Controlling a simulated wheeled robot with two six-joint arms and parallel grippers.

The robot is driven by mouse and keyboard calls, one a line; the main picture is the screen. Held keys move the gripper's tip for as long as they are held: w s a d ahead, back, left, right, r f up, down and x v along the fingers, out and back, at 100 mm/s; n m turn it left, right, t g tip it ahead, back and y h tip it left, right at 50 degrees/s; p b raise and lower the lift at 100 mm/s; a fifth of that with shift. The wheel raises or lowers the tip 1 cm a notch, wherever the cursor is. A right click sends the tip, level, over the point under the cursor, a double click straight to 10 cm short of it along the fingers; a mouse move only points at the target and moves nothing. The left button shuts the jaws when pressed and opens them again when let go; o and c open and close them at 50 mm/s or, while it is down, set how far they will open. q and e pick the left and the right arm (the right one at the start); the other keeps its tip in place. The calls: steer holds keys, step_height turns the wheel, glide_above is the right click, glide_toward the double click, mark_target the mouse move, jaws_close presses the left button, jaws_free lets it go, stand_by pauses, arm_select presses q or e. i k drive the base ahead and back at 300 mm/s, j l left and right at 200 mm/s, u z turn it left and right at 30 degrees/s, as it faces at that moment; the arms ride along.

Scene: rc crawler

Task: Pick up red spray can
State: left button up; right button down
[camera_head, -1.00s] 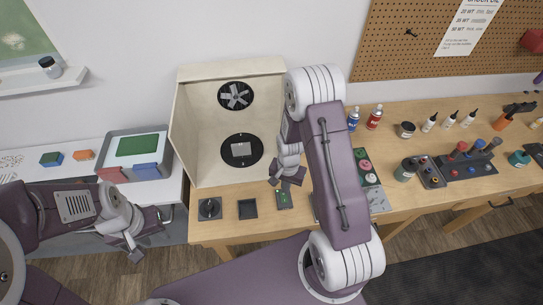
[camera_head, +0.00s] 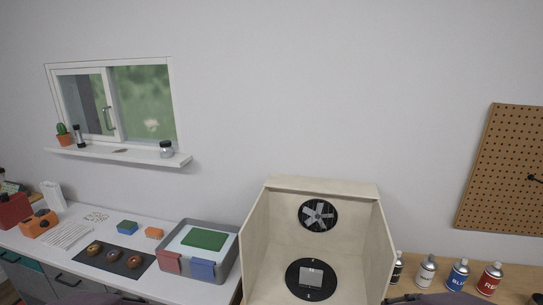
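The red spray can (camera_head: 489,279) stands upright at the right of the view, on the wooden workbench (camera_head: 527,275). It has a red body with white letters and a pale top. A blue can (camera_head: 458,274) stands just left of it, then a white can (camera_head: 427,271) and a dark can (camera_head: 397,268) partly behind the booth wall. Neither of my grippers shows in the head view. Only bits of my purple arms show along the bottom edge.
An open wooden spray booth (camera_head: 258,245) with a fan and a round turntable stands left of the cans. A grey bin (camera_head: 232,262) with a green block, a dark mat with round parts and small sponges lie on the white counter. A pegboard (camera_head: 505,180) hangs at right.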

mark_target(491, 277)
steer(key=z, duration=1.8)
steer(key=i+l, duration=0.35)
steer(key=i+l+u, duration=0.15)
steer(key=i+l, duration=0.2)
steer(key=l, duration=0.25)
steer(key=i+l, duration=0.35)
steer(key=l, duration=0.15)
steer(key=u, duration=0.05)
